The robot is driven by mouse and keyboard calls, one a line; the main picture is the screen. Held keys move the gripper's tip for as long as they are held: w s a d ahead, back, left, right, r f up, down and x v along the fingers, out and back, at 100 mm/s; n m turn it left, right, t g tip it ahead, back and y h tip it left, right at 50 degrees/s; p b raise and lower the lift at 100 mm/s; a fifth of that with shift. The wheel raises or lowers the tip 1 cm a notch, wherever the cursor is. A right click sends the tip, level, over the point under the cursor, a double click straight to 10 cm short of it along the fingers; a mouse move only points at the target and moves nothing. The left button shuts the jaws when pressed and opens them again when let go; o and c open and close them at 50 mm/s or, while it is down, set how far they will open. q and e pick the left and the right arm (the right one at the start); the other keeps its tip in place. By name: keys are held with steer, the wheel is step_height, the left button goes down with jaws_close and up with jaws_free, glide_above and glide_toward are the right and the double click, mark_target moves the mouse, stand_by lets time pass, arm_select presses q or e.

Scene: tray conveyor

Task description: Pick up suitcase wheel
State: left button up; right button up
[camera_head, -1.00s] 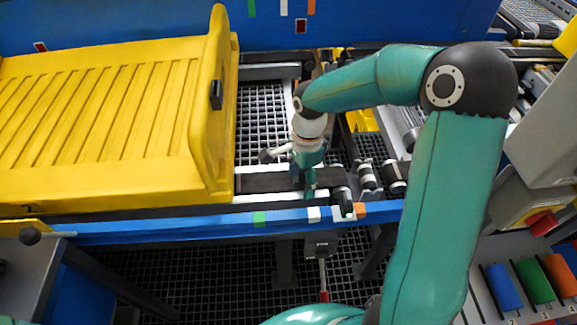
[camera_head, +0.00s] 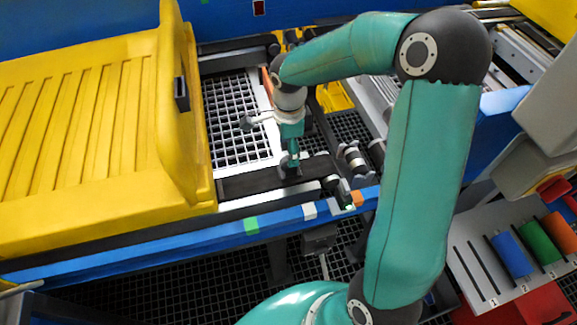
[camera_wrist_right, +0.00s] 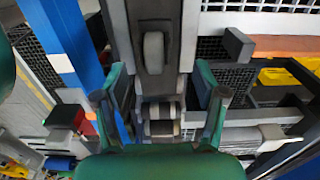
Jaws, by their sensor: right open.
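The suitcase wheel (camera_wrist_right: 153,52) appears as a small pale grey wheel in a grey housing. It lies on the dark belt strip in the right wrist view, slightly beyond the fingertips. My right gripper (camera_wrist_right: 160,92) is open, its two teal fingers spread to either side of the strip, with nothing held between them. In the head view my right gripper (camera_head: 291,163) points down just over the dark belt (camera_head: 245,187). I cannot make out the wheel there, as it is small or hidden by the gripper. My left gripper is not in view.
A large yellow tray (camera_head: 90,215) stands left of the gripper. A blue rail (camera_head: 280,220) runs along the front of the conveyor. Striped rollers (camera_head: 352,160) sit to the right. Blue, green and orange blocks (camera_head: 537,241) stand in a grey slotted panel at the lower right.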

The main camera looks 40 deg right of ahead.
mark_target(285, 173)
steer(key=shift+s+a+f, duration=0.1)
steer(key=shift+s+f, duration=0.05)
steer(key=shift+f, duration=1.55)
steer(key=shift+s+a+f, duration=0.1)
steer(key=shift+f, duration=1.55)
steer(key=shift+c, duration=0.4)
steer(key=c, duration=1.2)
steer(key=shift+r, duration=0.2)
